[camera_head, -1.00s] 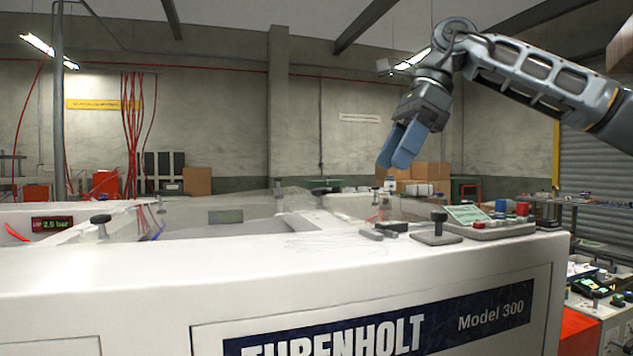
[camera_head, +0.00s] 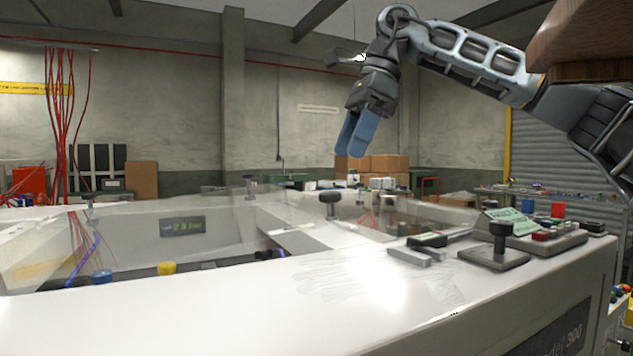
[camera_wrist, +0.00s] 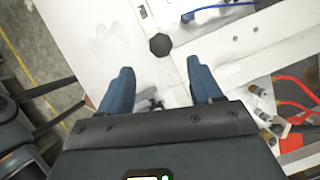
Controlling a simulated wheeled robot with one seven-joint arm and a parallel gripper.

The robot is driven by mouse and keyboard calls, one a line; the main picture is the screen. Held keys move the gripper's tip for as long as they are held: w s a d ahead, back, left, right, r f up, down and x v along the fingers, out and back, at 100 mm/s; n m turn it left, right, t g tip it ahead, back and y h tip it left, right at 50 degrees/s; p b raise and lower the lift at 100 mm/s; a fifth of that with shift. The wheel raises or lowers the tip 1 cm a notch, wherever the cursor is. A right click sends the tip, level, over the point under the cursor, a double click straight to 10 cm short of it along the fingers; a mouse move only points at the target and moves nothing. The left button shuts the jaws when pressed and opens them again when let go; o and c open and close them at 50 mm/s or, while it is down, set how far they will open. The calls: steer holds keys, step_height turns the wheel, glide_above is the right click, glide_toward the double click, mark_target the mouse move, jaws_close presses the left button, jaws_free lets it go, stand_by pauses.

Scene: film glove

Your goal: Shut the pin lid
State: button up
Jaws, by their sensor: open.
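A white machine (camera_head: 200,310) has clear covers over its recessed bays. A clear panel (camera_head: 130,245) spans the left bay, and a smaller clear part shows at the right. A black knob (camera_head: 330,200) stands near the middle divider; I cannot tell which part is the pin lid or how far it is shut. My gripper (camera_head: 352,150) is open and empty, its blue fingers pointing down in the air above the machine. In the wrist view, a dark knob (camera_wrist: 160,44) lies beyond the gap between the open fingers (camera_wrist: 158,70), apart from them.
A control box (camera_head: 530,232) with buttons and a black knob on a plate (camera_head: 495,255) stand at the right end. Grey bars (camera_head: 417,256) lie beside them. A faint clear glove (camera_head: 345,278) lies on the front top. Red hoses (camera_wrist: 295,95) show in the wrist view.

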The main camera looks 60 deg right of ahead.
mark_target(331, 192)
steer(key=shift+x, duration=3.85)
steer(key=shift+c, duration=0.5)
jaws_close()
